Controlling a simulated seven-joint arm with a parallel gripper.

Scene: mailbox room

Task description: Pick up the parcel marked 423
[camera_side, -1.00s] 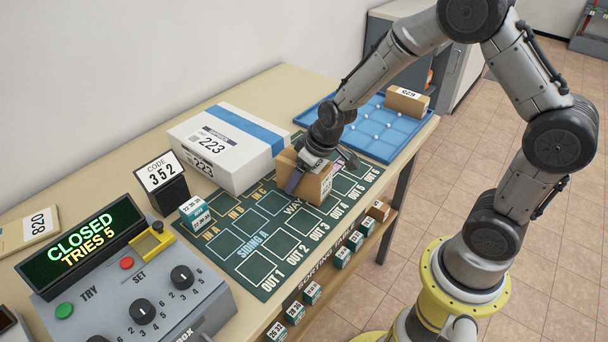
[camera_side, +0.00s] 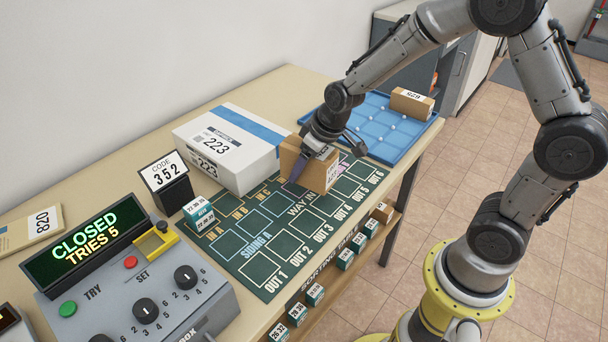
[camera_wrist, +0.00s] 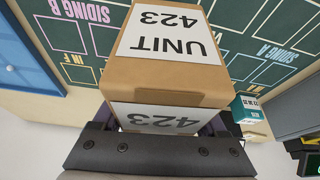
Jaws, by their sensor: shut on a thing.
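The brown parcel (camera_side: 314,170) has a white label. In the wrist view the parcel (camera_wrist: 165,82) fills the middle and its labels read "UNIT 423" and "423". My gripper (camera_side: 300,168) is shut on it from above, with a purple finger showing along its near-left side. The parcel is over the far part of the green mat, by the "WAY IN" lettering, and appears slightly raised.
A white box marked 223 (camera_side: 232,150) stands close on the left. A blue tray (camera_side: 372,130) with another brown parcel (camera_side: 410,103) lies at the back right. A control box (camera_side: 150,305) showing "CLOSED TRIES 5" stands at front left.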

